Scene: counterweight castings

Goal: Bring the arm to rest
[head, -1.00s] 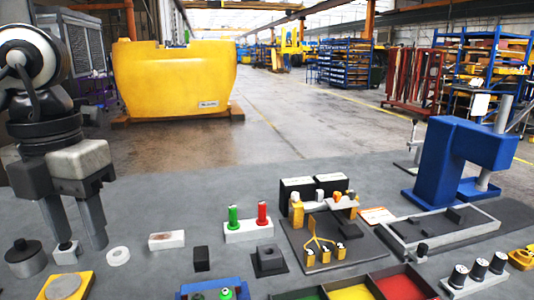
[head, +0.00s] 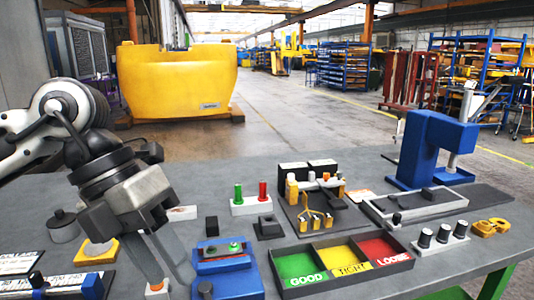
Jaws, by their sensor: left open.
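My left arm comes in from the left, and my left gripper (head: 176,284) hangs tilted over the left front of the grey table (head: 350,277). Its two fingers are apart and point down toward the lower edge of the view. I see nothing held between them. A small white piece with an orange top (head: 157,287) shows at one fingertip; I cannot tell if they touch. The gripper partly hides a white block (head: 182,213) behind it. My right gripper is not in view.
Right of the gripper are a blue fixture (head: 226,279), a black block (head: 211,226) and a three-part sorting tray (head: 287,283). A yellow plate (head: 96,254) and dark-topped cylinder (head: 63,228) lie left. A blue press (head: 432,150) stands at back right.

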